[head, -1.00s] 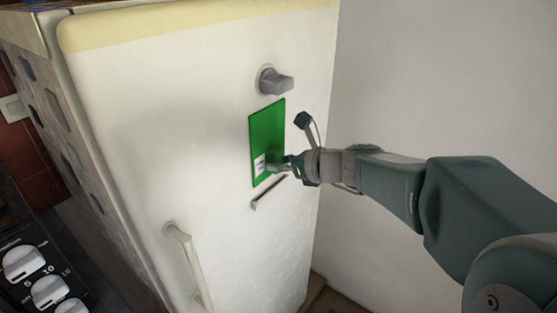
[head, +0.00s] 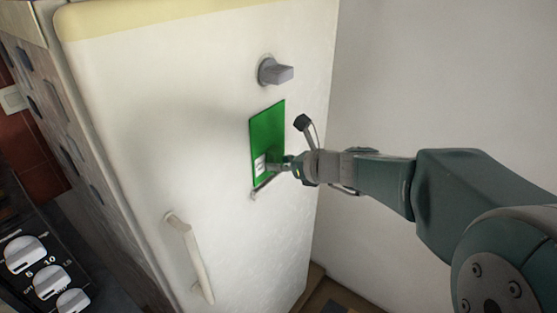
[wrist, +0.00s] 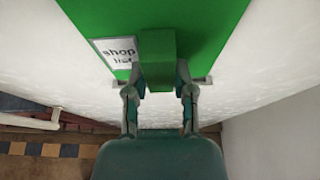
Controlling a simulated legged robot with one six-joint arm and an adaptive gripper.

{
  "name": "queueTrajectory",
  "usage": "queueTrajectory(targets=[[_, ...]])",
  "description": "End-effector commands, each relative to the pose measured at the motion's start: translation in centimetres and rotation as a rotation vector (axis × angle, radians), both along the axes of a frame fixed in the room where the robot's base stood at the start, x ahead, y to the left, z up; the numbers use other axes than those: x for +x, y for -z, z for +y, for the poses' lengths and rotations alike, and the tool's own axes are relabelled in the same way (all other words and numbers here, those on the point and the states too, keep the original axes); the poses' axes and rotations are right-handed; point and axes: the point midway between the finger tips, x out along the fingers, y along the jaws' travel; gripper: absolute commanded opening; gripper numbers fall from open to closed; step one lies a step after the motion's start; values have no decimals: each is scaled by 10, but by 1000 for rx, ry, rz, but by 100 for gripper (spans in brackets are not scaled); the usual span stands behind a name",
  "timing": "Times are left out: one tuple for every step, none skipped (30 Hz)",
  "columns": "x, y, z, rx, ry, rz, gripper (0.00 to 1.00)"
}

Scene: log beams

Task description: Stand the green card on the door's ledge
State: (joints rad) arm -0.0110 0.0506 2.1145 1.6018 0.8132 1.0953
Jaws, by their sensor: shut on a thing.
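The green card (head: 266,135) is upright against the white door (head: 200,100) in the head view, with a small white label at its lower left. In the wrist view the card (wrist: 190,20) fills the top, and its label reads "shop list". My gripper (head: 281,165) is shut on a green block-like tab at the card's lower part; the gripper (wrist: 158,78) also shows in the wrist view. The narrow ledge (head: 262,188) is right at the card's bottom edge. I cannot tell whether the card rests on it. Part of the ledge is hidden by the card.
A grey knob (head: 275,72) sticks out of the door above the card. A pale door handle (head: 190,255) is at the lower left. A stove with white knobs (head: 27,254) stands at the far left. A bare wall (head: 430,80) is on the right.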

Motion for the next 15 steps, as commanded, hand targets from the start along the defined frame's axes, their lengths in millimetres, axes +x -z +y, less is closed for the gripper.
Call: queueTrajectory(targets=[[0, 2, 0, 1, -1, 1, 0], [0, 3, 0, 1, -1, 1, 0], [0, 4, 0, 1, -1, 1, 0], [0, 4, 0, 1, 0, 2, 0], [0, 5, 0, 1, 0, 2, 0], [0, 6, 0, 2, 0, 2, 0], [0, 7, 0, 2, 0, 2, 0], [0, 8, 0, 1, 0, 2, 0], [0, 9, 0, 1, 0, 2, 0], [0, 10, 0, 1, -1, 1, 0], [0, 10, 0, 1, -1, 1, 0], [0, 11, 0, 1, -1, 1, 0], [0, 12, 0, 1, -1, 1, 0], [0, 13, 0, 1, -1, 1, 0], [0, 14, 0, 1, 0, 2, 0]])
